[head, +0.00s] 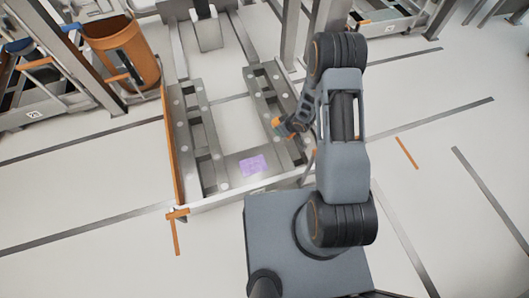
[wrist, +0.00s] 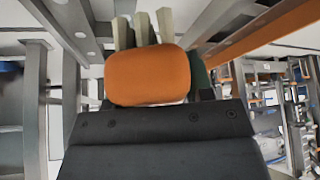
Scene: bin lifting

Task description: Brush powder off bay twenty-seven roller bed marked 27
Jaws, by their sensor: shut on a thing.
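The roller bed (head: 188,137) lies on the floor in the middle of the head view, with two grey rails dotted with pale round rollers. A purple powder patch (head: 253,165) lies on the flat grey plate at its near end. The marking on its front edge is too small to read. My gripper (head: 288,126) is above the right rail, beyond and right of the powder and apart from it. It is shut on an orange thing, seemingly a brush (wrist: 148,76), with pale strips beyond it in the wrist view. The jaws themselves are mostly hidden.
An orange bin (head: 122,50) stands in the neighbouring bay at upper left. Grey posts (head: 290,32) rise behind the bed. An orange guard (head: 169,145) runs along its left side. The floor at lower left is clear apart from painted lines.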

